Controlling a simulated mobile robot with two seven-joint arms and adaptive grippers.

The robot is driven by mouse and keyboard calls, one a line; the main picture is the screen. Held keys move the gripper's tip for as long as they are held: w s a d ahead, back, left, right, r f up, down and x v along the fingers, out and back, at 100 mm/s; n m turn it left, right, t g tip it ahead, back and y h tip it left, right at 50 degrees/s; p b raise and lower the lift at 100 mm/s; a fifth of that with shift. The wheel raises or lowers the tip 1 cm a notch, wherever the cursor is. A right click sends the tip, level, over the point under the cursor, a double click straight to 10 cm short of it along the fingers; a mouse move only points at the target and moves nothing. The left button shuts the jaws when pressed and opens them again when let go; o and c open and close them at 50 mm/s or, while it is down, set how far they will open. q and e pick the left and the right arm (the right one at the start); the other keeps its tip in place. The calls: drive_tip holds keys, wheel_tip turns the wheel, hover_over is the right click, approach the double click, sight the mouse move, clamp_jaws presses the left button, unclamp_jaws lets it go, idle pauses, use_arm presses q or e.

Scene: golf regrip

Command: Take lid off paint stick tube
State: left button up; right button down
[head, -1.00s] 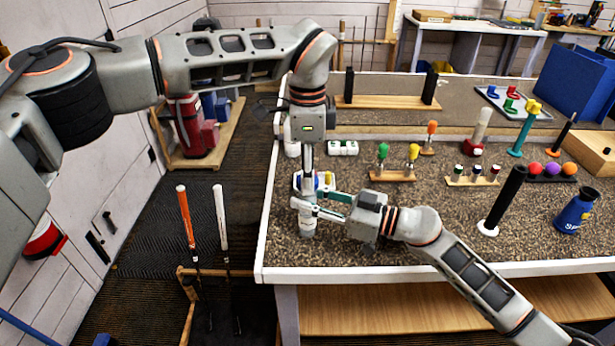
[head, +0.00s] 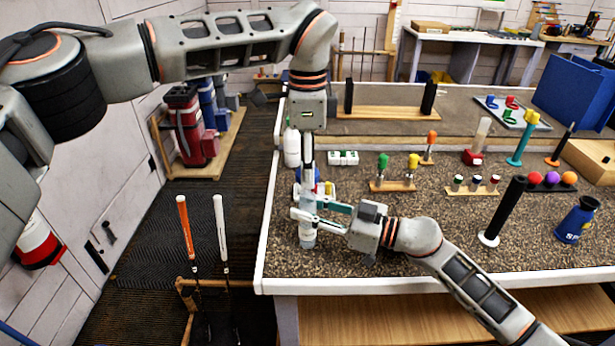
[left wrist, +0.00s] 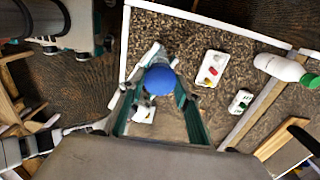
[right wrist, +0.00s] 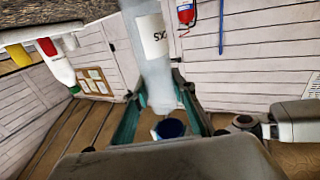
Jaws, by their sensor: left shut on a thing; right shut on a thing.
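The paint stick tube is a pale grey cylinder with a white label; its lower part (head: 307,239) shows upright near the table's left front corner. My right gripper (head: 311,219) is shut around the tube from the right. The right wrist view shows the tube (right wrist: 147,58) between the fingers. My left gripper (head: 307,187) points down above the tube. In the left wrist view its fingers are around the round blue lid (left wrist: 159,80). The lid (right wrist: 170,128) also shows in the right wrist view, seemingly a little apart from the tube's end. The fingers hide the exact gap in the head view.
A wooden stand with green and yellow sticks (head: 393,185) and a black post (head: 503,210) stand to the right. The table's front edge (head: 430,282) is near.

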drive_tip(key=c, duration=1.6)
unclamp_jaws()
drive_tip(key=shift+d, duration=0.1)
